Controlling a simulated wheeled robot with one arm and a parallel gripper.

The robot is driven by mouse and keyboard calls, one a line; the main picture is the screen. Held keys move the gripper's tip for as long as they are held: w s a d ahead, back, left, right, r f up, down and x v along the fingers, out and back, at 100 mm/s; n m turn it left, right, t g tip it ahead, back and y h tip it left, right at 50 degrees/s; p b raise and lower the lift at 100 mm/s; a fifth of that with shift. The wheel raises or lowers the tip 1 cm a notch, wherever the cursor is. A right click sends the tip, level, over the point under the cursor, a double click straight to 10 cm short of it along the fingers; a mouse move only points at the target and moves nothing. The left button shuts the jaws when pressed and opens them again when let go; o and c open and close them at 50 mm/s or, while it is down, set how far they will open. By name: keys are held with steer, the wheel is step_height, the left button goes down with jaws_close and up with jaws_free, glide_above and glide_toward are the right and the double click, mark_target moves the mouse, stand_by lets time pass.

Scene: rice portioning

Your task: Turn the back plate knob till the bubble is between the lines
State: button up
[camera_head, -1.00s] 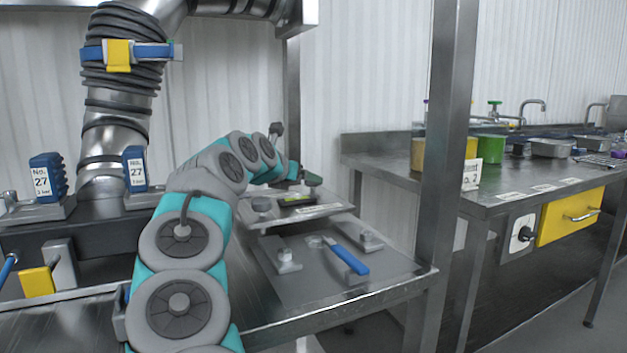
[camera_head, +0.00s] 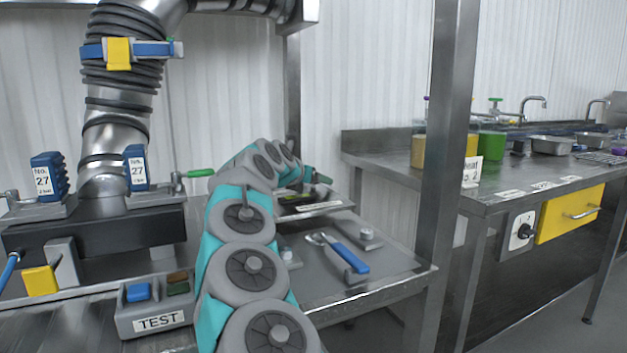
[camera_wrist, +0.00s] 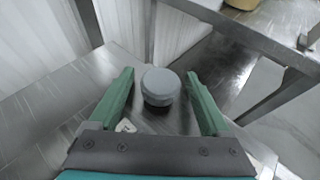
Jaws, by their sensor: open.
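The raised plate (camera_head: 322,208) stands at the back of the bench, partly hidden by my arm. A dark level with a green-yellow vial (camera_head: 296,199) lies on it; its bubble and lines are too small to read. In the wrist view a round grey knob (camera_wrist: 160,84) sits between the two green fingers of my gripper (camera_wrist: 160,72). The fingers are open, with a visible gap on each side of the knob. In the head view my gripper (camera_head: 318,178) is over the plate's back part and hides the knob there.
A steel post (camera_head: 447,150) stands right of the bench. A TEST button box (camera_head: 155,307) is left of my arm. A second table (camera_head: 500,190) stands at right.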

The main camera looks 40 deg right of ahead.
jaws_close()
stand_by(0.5)
steer(key=shift+f+n+t+y, duration=0.1)
steer(key=shift+n+t+y, duration=0.8)
steer(key=shift+n+t, duration=0.55)
steer(key=shift+f+n+t+y+b, duration=0.2)
steer(key=shift+n+t+y+b, duration=0.7)
steer(key=shift+n+t+y, duration=0.2)
steer(key=n+t+y+b, duration=0.2)
steer(key=n+y+b, duration=0.1)
steer(key=shift+n+b, duration=0.3)
steer(key=shift+n, duration=0.05)
steer(key=shift+r+n+t+y+b, duration=0.15)
steer(key=shift+n+t+y+b, duration=0.2)
steer(key=shift+n+y, duration=0.7)
steer(key=shift+a+r+y, duration=0.1)
steer(key=shift+y, duration=0.45)
